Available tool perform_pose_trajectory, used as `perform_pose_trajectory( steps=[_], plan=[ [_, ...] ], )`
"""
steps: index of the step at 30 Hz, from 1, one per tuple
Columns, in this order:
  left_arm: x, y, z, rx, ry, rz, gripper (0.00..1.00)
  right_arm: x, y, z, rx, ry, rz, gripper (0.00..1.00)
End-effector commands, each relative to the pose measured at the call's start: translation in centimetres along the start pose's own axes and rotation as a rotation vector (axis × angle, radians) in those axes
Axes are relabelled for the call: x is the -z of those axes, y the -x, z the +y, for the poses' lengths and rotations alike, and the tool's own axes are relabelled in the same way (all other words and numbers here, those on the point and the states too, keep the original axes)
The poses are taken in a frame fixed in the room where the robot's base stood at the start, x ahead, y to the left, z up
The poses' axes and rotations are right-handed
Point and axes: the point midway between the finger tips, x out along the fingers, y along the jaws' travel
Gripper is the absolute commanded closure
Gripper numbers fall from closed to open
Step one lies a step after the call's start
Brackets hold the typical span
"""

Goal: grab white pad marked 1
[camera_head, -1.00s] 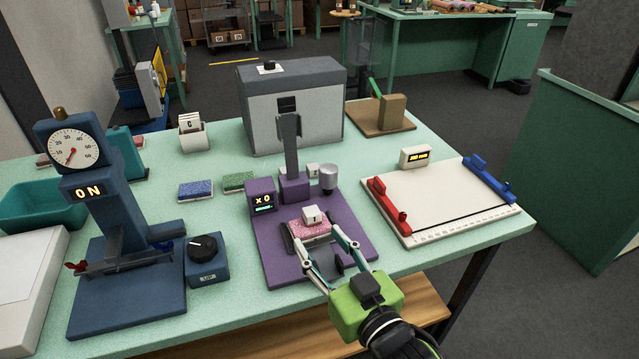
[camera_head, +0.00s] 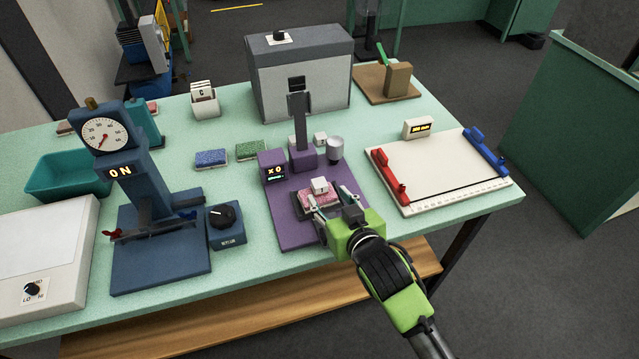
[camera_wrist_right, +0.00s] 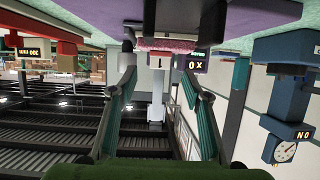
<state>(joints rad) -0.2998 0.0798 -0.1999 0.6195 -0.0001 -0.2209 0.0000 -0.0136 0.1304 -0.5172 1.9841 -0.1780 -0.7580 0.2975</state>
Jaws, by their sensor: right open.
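The white pad marked 1 (camera_head: 320,185) is a small white block on top of a pink pad (camera_head: 312,201) on the purple machine (camera_head: 290,225). In the right wrist view, which is upside down, the white pad (camera_wrist_right: 159,62) shows its mark between my fingers, against the pink pad (camera_wrist_right: 172,45). My right gripper (camera_head: 331,199) is open, with its fingers on either side of the pink pad, close to the white pad. I cannot tell whether either finger touches. My left gripper is not in view.
A blue press with a dial (camera_head: 150,215) stands left of the purple machine. A white board (camera_head: 430,178) with red and blue clamps lies to its right. A grey box (camera_head: 300,85) stands behind. Blue (camera_head: 211,158) and green (camera_head: 250,150) pads lie on the table.

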Motion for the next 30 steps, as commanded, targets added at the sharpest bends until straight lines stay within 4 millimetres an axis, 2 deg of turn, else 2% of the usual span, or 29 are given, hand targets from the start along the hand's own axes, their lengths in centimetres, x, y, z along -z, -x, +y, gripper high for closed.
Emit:
perform_pose_trajectory(
  steps=[8, 19, 29, 30],
  plan=[
    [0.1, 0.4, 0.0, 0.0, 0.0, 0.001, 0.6, 0.1, -1.5, 0.0, 0.0, 0.0, 0.0, 0.56],
    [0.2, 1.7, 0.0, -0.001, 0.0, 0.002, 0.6, 0.1, -5.6, 0.0, 0.0, 0.0, 0.0, 0.56],
    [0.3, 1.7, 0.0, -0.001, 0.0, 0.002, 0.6, 0.0, -6.3, -0.1, 0.001, 0.0, 0.001, 0.56],
    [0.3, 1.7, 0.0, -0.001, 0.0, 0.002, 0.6, 0.0, -6.3, -0.1, 0.001, 0.0, 0.001, 0.58]
  ],
)
